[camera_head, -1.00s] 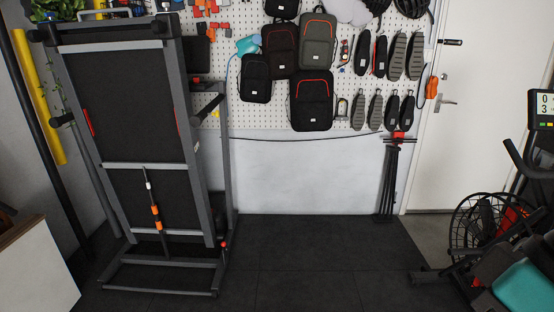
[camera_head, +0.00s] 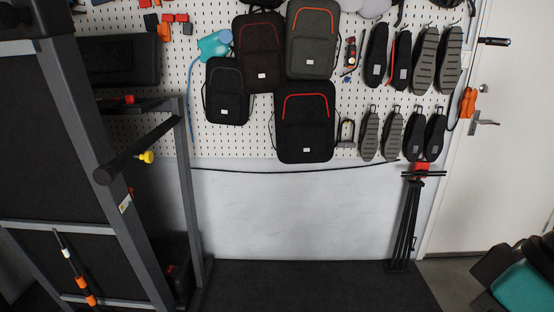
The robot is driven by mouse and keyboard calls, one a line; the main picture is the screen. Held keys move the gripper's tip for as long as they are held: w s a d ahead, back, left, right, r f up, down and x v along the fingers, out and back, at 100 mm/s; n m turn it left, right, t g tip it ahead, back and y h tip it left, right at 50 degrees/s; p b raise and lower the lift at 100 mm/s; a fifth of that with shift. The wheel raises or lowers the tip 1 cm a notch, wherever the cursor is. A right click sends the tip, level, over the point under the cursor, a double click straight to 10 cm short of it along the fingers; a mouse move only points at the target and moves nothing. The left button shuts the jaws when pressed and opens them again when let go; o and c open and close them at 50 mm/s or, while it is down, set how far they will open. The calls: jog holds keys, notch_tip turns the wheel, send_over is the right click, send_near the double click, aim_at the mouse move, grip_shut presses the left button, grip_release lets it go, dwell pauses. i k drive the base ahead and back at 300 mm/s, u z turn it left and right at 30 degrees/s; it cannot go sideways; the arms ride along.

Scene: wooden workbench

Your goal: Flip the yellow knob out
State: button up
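A small yellow knob (camera_head: 147,157) sticks out from the folded treadmill's frame (camera_head: 115,200), at the left of the head view. It sits just right of a dark handrail bar (camera_head: 140,150) and in front of the pegboard's lower edge. Whether the knob is flipped in or out I cannot tell at this size. My gripper is not in view.
The treadmill stands upright and fills the left side. Black backpacks (camera_head: 305,122) and shoes (camera_head: 425,60) hang on the white pegboard (camera_head: 175,75). A folded black tripod (camera_head: 404,225) leans by the white door (camera_head: 500,130). Dark floor (camera_head: 300,285) is clear in the middle.

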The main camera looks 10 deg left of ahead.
aim_at(148, 157)
jog(key=i, duration=2.25)
jog(key=u, duration=2.3)
